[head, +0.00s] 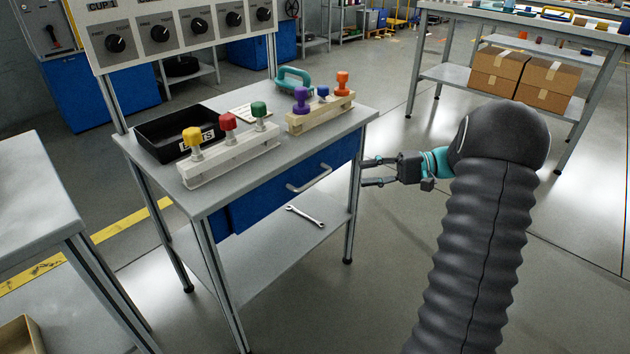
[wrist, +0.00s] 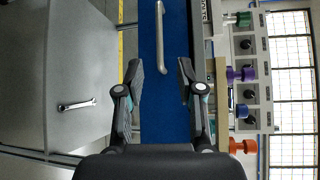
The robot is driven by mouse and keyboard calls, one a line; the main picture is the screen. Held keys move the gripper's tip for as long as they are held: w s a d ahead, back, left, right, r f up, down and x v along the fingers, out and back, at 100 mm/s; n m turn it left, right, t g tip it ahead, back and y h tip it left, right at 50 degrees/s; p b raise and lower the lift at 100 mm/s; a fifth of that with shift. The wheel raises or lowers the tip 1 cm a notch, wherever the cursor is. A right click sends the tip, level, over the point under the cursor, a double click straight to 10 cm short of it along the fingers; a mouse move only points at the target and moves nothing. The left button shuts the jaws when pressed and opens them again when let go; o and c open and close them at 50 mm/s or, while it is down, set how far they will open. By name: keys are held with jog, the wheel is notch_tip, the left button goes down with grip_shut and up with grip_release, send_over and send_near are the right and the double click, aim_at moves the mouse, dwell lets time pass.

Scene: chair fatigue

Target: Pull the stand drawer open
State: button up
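The stand (head: 262,246) has a grey top and a blue drawer (head: 262,196) under it, with a silver bar handle (head: 309,178) on the front. The drawer appears closed. My gripper (head: 365,172) is right of the stand's front right leg in the head view, apart from the handle. In the wrist view my gripper (wrist: 160,68) is open and empty, with its fingers spread before the blue drawer front (wrist: 162,105). The handle (wrist: 161,38) lies ahead, between and beyond the fingertips, not touched.
A black bin (head: 178,136) and blocks with coloured knobs (head: 230,153) stand on the top. A wrench (head: 304,215) lies on the lower shelf. Another table (head: 40,215) stands at left. A bench with cardboard boxes (head: 520,80) is at back right. Floor before the drawer is clear.

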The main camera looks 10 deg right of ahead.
aim_at(318, 180)
jog(key=x, duration=1.3)
jog(key=shift+w+a+p, duration=0.1)
jog(key=shift+a+p, duration=0.15)
jog(key=shift+p, duration=0.1)
jog(key=shift+c, duration=0.2)
grip_shut()
